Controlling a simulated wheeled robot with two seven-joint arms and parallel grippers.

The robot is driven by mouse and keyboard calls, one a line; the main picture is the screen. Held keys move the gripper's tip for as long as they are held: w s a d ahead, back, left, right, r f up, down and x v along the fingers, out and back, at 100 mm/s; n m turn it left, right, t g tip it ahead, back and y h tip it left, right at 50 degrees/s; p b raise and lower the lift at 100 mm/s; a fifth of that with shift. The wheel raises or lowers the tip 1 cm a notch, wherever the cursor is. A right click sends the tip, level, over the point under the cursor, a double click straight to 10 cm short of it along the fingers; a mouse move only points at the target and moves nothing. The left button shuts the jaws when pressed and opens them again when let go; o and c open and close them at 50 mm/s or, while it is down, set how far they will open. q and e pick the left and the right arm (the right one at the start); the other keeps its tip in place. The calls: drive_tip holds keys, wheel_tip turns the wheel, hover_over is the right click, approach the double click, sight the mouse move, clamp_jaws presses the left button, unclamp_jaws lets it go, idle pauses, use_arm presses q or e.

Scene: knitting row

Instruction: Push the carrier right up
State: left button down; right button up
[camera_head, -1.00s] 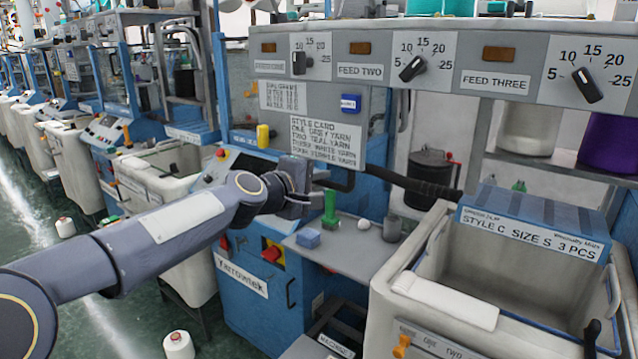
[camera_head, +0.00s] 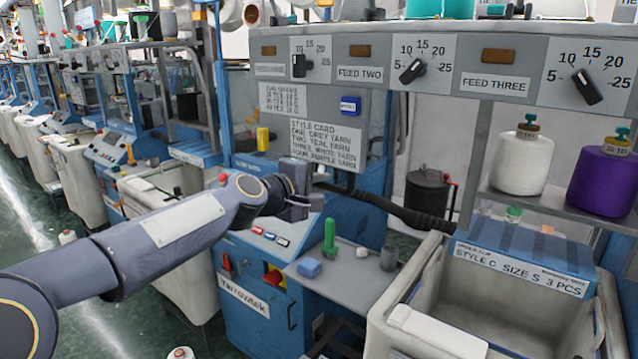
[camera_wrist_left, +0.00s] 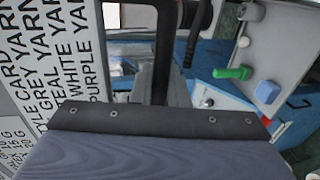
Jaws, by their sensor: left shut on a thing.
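My left gripper (camera_head: 300,203) is at the front of the blue knitting machine (camera_head: 262,290), just below the style card (camera_head: 325,145). Its jaws are shut on a dark part that I take to be the carrier's grip. The jaws and my wrist hide most of it. A dark bar (camera_head: 338,188) runs from beside the gripper to the right. In the left wrist view, a black upright bar (camera_wrist_left: 165,50) stands beyond my gripper housing, with the card text at the left. I cannot make out the carrier's full outline. My right gripper is not in view.
A grey side shelf (camera_head: 345,282) holds a green peg (camera_head: 329,240), a blue block (camera_head: 309,267) and a grey cup (camera_head: 389,257). A large bin (camera_head: 415,320) stands at the right.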

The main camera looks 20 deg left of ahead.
use_arm(q)
drive_tip(key=shift+r, duration=0.55)
drive_tip(key=c, duration=1.6)
unclamp_jaws()
drive_tip(key=shift+o, duration=0.6)
drive_tip(key=shift+f, duration=0.2)
drive_tip(key=shift+s, duration=0.15)
drive_tip(key=b+v, duration=0.1)
drive_tip(key=v, duration=0.6)
drive_tip(key=shift+s, duration=0.35)
drive_tip(key=shift+a, duration=0.1)
drive_tip(key=s+d+f+m+g+y, duration=0.1)
drive_tip(key=s+f+m+g, duration=0.8)
drive_tip(key=s+f, duration=1.8)
drive_tip(key=s+m, duration=0.3)
drive_tip(key=shift+s+y, duration=0.3)
